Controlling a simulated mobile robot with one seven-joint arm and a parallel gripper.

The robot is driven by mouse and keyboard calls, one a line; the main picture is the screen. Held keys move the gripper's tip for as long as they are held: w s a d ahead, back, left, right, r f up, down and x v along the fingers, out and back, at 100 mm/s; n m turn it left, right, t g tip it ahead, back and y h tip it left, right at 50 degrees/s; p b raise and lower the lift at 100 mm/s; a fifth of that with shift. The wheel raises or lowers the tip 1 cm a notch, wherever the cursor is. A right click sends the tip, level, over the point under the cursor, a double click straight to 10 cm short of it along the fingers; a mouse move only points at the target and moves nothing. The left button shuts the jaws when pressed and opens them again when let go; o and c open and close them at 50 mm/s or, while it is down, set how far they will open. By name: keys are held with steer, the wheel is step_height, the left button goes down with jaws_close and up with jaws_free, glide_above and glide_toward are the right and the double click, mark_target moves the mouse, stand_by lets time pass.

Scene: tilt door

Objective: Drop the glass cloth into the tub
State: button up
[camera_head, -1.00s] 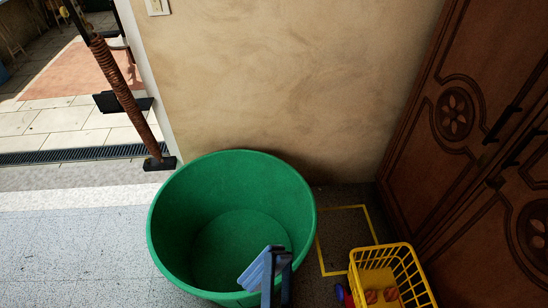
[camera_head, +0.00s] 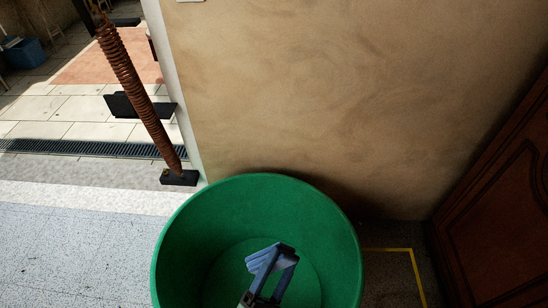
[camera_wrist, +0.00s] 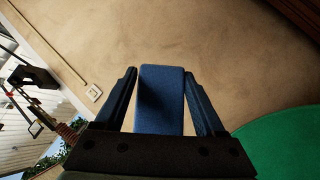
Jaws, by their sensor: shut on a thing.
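The glass cloth (camera_head: 258,261) is a small folded blue piece. It sits between the dark fingers of my gripper (camera_head: 277,254), which is shut on it. The cloth also shows in the wrist view (camera_wrist: 160,98), upright between the two fingers. The tub (camera_head: 195,235) is a large, round, green open container on the floor. In the head view the gripper and cloth appear in front of the tub's opening. How high they are above its floor I cannot tell. The tub's edge also shows at the lower right of the wrist view (camera_wrist: 285,140).
A plain tan wall (camera_head: 340,90) stands behind the tub. A dark wooden cabinet (camera_head: 490,220) is at the right, with a yellow floor line (camera_head: 415,275) beside it. A rusty spring-wrapped post (camera_head: 138,90) stands by the opening at the left. Grey floor (camera_head: 75,250) left of the tub is clear.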

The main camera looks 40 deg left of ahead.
steer(key=w+a+f+n+g+y+b, duration=0.1)
steer(key=w+a+f+n+y+b, duration=0.15)
steer(key=a+f+b, duration=0.55)
steer(key=w+a+f+n+y+b, duration=0.1)
steer(key=w+a+f+y+b, duration=0.3)
steer(key=a+b, duration=0.7)
steer(key=w+d+f+b, duration=0.2)
steer(key=w+f+b, duration=0.8)
steer(key=b, duration=0.3)
steer(key=shift+w+f, duration=0.2)
steer(key=shift+f, duration=0.1)
steer(key=shift+b, duration=0.35)
step_height(320, 180, down, 12)
steer(key=b, duration=1.2)
